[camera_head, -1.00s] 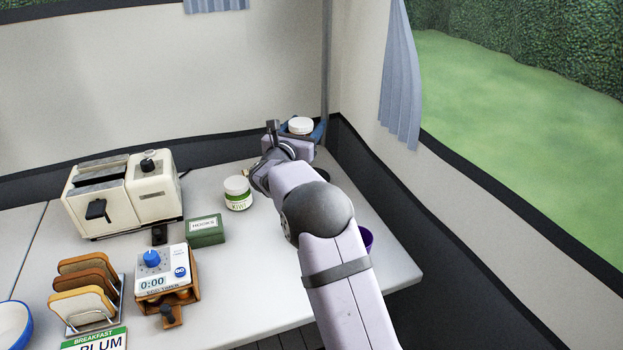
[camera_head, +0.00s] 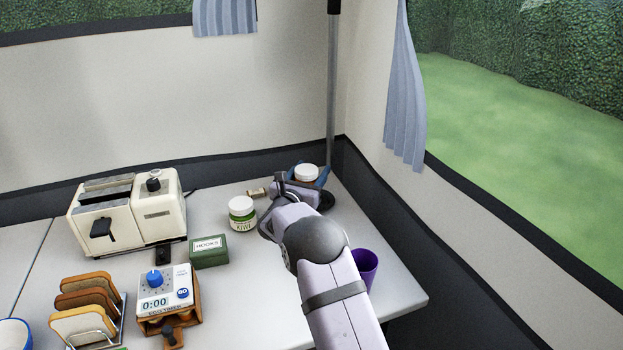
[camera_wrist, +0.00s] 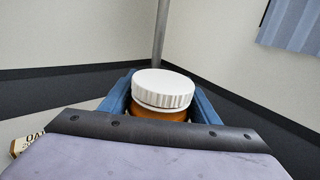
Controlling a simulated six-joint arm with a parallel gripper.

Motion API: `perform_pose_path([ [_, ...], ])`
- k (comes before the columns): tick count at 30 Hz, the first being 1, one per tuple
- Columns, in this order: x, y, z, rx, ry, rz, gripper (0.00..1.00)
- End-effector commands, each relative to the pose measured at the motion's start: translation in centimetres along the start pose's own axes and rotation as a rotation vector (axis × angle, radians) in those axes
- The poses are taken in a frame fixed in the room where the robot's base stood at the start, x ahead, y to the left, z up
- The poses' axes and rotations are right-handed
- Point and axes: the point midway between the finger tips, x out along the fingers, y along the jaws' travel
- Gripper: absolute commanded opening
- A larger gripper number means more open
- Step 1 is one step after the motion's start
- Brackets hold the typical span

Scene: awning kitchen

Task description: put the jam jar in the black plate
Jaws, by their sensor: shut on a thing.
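The jam jar (camera_head: 306,173), with a white lid and orange-brown contents, is between the blue fingers of my gripper (camera_head: 308,179) at the far right corner of the table. In the wrist view the jar (camera_wrist: 162,92) stands upright, with a finger on each side. My gripper is shut on it. A dark rim, apparently the black plate (camera_head: 326,202), shows just beside and below my gripper. Most of it is hidden by my wrist, so I cannot tell whether the jar touches it.
A kiwi jar (camera_head: 241,213) and a green hooks box (camera_head: 209,251) stand left of my arm. A purple cup (camera_head: 365,266) is close to its right. A toaster (camera_head: 125,212), timer (camera_head: 166,292) and toast rack (camera_head: 88,308) are farther left. Walls close off the back and right.

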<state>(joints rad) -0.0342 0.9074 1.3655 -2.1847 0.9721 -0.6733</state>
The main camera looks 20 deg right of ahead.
Motion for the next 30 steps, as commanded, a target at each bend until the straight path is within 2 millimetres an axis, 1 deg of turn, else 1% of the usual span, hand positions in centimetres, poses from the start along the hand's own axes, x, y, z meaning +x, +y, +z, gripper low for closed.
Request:
perform_pose_path([
  [1, 0.0, 0.0, -0.7, -0.003, 0.0, 0.0, 0.26],
  [3, 0.0, 0.0, -1.5, -0.002, -0.002, 0.0, 0.26],
  [6, 0.0, 0.0, -2.1, -0.001, -0.003, 0.0, 0.26],
  [14, 0.0, 0.0, -2.2, 0.001, -0.003, 0.0, 0.26],
  [28, 0.0, 0.0, -3.3, 0.0, -0.003, 0.0, 0.26],
  [29, 0.0, 0.0, -3.4, -0.001, 0.0, 0.0, 0.58],
  [30, 0.0, 0.0, -3.3, -0.001, 0.0, 0.0, 0.68],
])
